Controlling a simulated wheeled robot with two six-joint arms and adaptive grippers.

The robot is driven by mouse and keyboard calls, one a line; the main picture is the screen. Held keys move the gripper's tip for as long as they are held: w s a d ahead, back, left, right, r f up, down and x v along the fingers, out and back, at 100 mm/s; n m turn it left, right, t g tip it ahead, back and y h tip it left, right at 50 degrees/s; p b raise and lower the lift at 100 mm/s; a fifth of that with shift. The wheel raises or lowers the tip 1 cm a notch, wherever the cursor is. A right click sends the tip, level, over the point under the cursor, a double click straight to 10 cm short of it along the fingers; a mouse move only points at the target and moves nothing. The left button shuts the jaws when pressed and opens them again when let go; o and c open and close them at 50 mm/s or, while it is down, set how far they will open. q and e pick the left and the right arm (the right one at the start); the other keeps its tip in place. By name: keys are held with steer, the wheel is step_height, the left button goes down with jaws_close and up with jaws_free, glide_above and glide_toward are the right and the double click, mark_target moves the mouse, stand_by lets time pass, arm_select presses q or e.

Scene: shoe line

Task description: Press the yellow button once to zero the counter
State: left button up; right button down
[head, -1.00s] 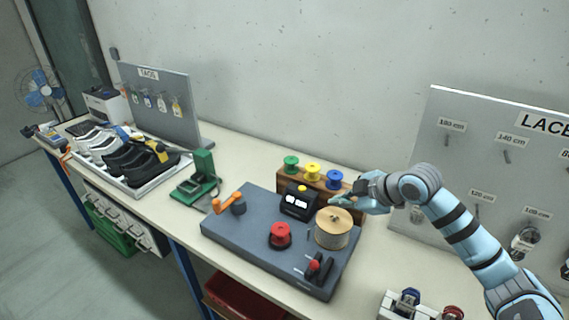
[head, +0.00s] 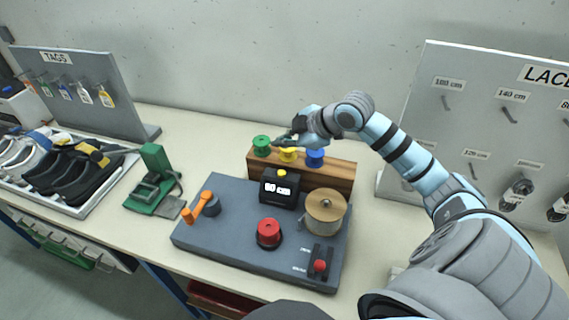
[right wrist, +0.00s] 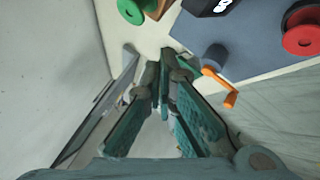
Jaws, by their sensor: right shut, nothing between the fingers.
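The counter (head: 277,190) is a black box with a lit white display that seems to read "60 cm". It stands at the back of the blue-grey board. The small yellow button (head: 281,173) sits on its top. My right gripper (head: 276,140) is shut and empty, in the air behind and above the counter, over the spool rack near the green and yellow spools. It is apart from the button. In the right wrist view the shut fingers (right wrist: 165,62) show, and only a corner of the counter (right wrist: 200,6) is in frame; the button is hidden there. My left gripper is not in view.
A wooden rack (head: 335,172) with green (head: 262,143), yellow and blue spools stands just behind the counter. The board (head: 225,230) also bears an orange crank (head: 200,206), red spool (head: 269,231), cord spool (head: 326,209) and red-knobbed lever (head: 319,265). A green device (head: 152,180) stands left.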

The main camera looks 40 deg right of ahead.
step_height(320, 180, down, 2)
steer(key=w+b, duration=0.1)
steer(key=w, duration=0.1)
steer(key=b, duration=0.4)
glide_above(280, 174)
steer(key=f, duration=0.4)
steer(key=shift+w+f, duration=0.3)
steer(key=shift+f, duration=0.1)
steer(key=shift+s+f+b, duration=0.3)
steer(key=shift+f+b, duration=0.25)
steer(key=shift+f, duration=0.05)
steer(key=shift+s+f+b, duration=0.25)
steer(key=shift+f+b, duration=0.3)
steer(key=shift+f, duration=0.2)
steer(key=shift+w+f, duration=0.1)
steer(key=shift+w, duration=0.15)
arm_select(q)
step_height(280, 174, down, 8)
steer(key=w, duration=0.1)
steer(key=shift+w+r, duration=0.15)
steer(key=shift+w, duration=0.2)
arm_select(e)
steer(key=shift+f, duration=0.4)
